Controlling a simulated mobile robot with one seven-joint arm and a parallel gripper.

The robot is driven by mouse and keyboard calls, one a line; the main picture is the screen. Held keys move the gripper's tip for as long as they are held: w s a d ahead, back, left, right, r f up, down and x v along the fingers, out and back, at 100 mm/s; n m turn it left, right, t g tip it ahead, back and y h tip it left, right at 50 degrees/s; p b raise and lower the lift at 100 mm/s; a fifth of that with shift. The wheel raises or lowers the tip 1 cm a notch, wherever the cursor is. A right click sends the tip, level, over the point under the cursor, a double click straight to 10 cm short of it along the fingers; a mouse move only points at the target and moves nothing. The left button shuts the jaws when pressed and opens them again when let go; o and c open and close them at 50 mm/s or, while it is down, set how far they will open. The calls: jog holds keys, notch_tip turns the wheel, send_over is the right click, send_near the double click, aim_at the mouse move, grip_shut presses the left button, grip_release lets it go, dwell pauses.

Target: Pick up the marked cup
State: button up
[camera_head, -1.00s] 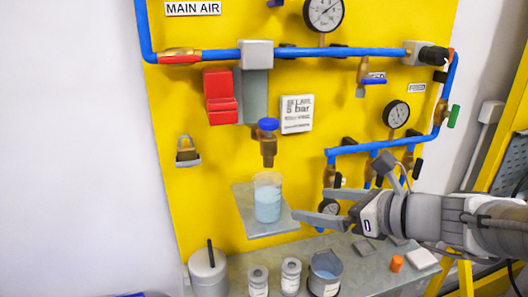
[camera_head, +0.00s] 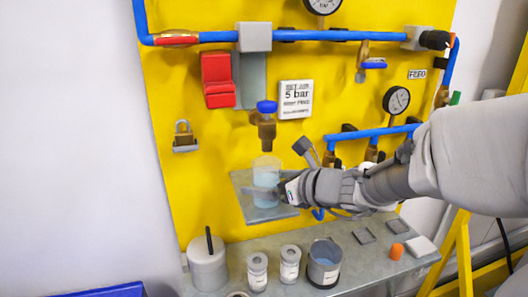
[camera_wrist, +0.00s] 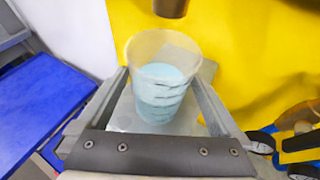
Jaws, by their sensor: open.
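The clear cup (camera_head: 266,172) with pale blue liquid stands upright on a small grey shelf (camera_head: 284,213) on the yellow panel. It also shows in the wrist view (camera_wrist: 160,92), with dark marks around its side. My gripper (camera_wrist: 158,80) is open, with one finger on each side of the cup. I cannot tell whether either finger touches it. In the head view my gripper (camera_head: 272,192) reaches the cup from the right, and its fingers partly hide the cup's lower part.
A brass valve with a blue cap (camera_head: 267,122) hangs right above the cup. Below, a grey bench (camera_head: 350,262) holds a lidded pot (camera_head: 207,264), two small jars (camera_head: 290,264) and a larger container (camera_head: 324,262). Blue pipes (camera_head: 370,133) run behind my arm.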

jog(key=shift+x, duration=1.45)
jog(key=shift+s, duration=0.1)
jog(key=c, duration=1.5)
jog(key=shift+o, duration=0.2)
jog(key=shift+r, duration=0.25)
